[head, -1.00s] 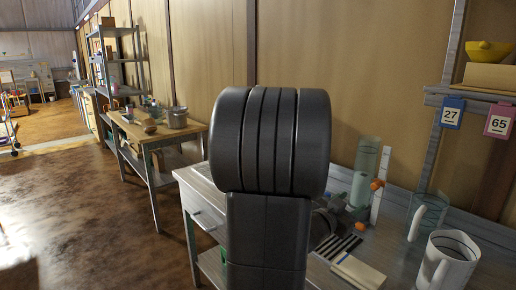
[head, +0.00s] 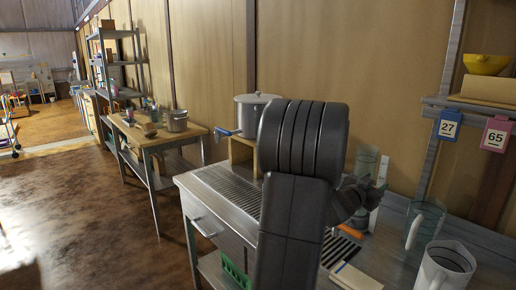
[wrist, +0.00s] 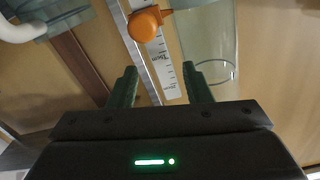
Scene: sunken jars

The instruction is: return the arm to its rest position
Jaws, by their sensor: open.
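My arm rises in the middle of the head view, with its dark elbow in front of the metal counter. My gripper (wrist: 160,82) shows its two green fingers spread apart in the wrist view, with nothing between them. Behind the fingers are a ruler-like strip (wrist: 158,55) with an orange knob (wrist: 145,22) and a clear glass vessel (wrist: 210,45). In the head view the wrist end (head: 372,190) is partly hidden by my own arm and sits near the glass jar.
The metal counter (head: 225,190) carries a lidded pot (head: 255,112) on a wooden stand, a clear jug (head: 428,218) and a white pitcher (head: 445,268). A wall shelf (head: 475,105) with tags 27 and 65 is at right. Open floor (head: 90,215) lies at left.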

